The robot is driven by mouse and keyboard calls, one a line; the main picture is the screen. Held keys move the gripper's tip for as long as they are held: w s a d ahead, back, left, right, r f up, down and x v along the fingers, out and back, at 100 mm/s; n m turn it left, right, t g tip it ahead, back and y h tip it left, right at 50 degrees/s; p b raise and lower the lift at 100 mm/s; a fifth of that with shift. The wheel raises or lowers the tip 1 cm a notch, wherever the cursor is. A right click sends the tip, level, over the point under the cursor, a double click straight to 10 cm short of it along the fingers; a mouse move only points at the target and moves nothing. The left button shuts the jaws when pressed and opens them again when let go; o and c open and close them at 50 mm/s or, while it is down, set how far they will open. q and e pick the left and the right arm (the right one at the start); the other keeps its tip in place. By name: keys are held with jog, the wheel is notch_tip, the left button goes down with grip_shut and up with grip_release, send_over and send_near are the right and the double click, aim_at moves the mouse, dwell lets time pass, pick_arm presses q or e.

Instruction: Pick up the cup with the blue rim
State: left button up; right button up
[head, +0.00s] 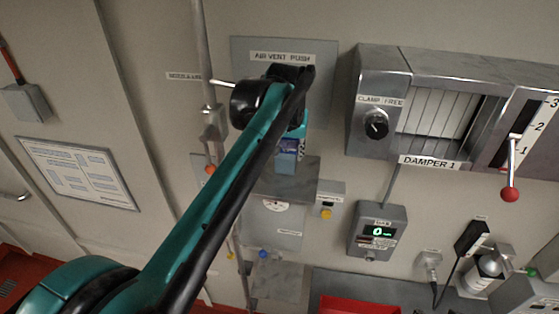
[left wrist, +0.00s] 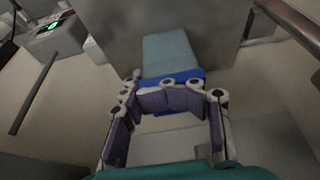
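I cannot make out a cup with a blue rim in either view. In the head view my left arm reaches up to the wall, and my left gripper (head: 288,152) is in front of the wall below the AIR VENT PUSH label. In the left wrist view the purple-padded fingers of my left gripper (left wrist: 169,100) curl inward and their tips appear to meet, with nothing visible between them. Just beyond the tips is a blue band (left wrist: 185,77) below a pale blue-grey block (left wrist: 168,53). I cannot tell whether the fingers touch it. My right gripper is in neither view.
A vertical pipe (head: 202,60) runs left of the gripper. The DAMPER 1 panel (head: 450,65) and a red-knobbed lever (head: 510,193) are at the right. A digital meter box (head: 378,232) and a red tray (head: 350,305) are lower down.

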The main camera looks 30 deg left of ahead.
pick_arm(q)
jog(key=shift+s+r, duration=0.1)
jog(key=shift+s, duration=0.1)
jog(key=c, duration=0.6)
jog(key=shift+d, duration=0.1)
grip_shut()
jog(key=shift+w+r, duration=0.1)
jog(key=shift+r, duration=0.35)
jog(key=shift+s+r+b, duration=0.2)
jog(key=shift+s+b, duration=0.05)
jog(key=shift+b, duration=0.15)
jog(key=s+d+b, duration=0.3)
jog(key=s+d, duration=0.1)
jog(key=s, duration=1.3)
jog(key=shift+d, duration=0.15)
